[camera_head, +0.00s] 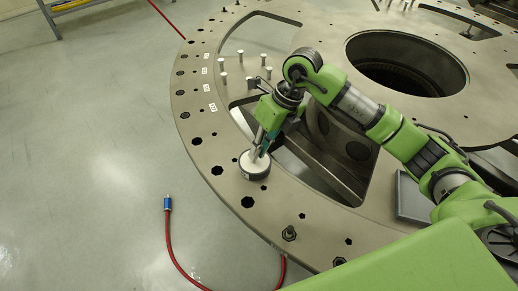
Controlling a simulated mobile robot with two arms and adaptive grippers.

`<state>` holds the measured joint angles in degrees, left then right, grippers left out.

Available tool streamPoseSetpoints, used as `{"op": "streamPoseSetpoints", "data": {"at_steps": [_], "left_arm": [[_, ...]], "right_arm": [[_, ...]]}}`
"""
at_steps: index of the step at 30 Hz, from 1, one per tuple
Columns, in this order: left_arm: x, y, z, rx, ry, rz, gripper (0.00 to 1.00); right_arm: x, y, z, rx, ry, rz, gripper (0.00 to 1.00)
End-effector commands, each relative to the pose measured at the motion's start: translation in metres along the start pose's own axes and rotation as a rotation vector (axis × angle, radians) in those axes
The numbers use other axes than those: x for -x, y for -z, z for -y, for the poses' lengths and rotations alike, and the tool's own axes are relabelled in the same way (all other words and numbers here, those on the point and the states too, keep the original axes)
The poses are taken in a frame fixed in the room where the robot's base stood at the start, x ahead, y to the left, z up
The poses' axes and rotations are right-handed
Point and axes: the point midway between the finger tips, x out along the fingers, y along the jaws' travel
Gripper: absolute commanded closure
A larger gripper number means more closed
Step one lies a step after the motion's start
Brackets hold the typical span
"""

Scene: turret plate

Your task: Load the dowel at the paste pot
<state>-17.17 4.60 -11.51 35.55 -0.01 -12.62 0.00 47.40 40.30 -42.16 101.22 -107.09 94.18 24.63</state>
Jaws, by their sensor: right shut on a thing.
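The paste pot (252,169), a low round pot with a white top and dark side, sits on the outer ring of the turret plate. My right gripper (263,146) reaches down over it from above and is shut on a pale metal dowel (257,138). The dowel is slightly tilted, and its lower end is at the white paste. The gripper partly hides it, so I cannot tell how deep the tip goes. My left gripper is not in view.
The large metal turret plate (205,145) has holes and wide cut-outs. Several pale pins (224,77) stand on it behind my gripper. A red hose (171,240) with a blue end lies on the floor, which is otherwise clear at left.

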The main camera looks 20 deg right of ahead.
Motion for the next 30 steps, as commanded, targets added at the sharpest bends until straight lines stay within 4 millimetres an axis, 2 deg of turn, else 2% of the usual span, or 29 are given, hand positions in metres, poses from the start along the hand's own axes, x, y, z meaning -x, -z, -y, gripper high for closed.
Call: {"op": "streamPoseSetpoints", "data": {"at_steps": [16,30], "left_arm": [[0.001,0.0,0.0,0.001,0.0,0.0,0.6],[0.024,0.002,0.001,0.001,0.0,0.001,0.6]], "right_arm": [[0.0,0.001,0.0,-0.001,0.0,-0.005,1.0],[0.035,-0.006,-0.011,0.0,0.0,-0.001,1.0]]}}
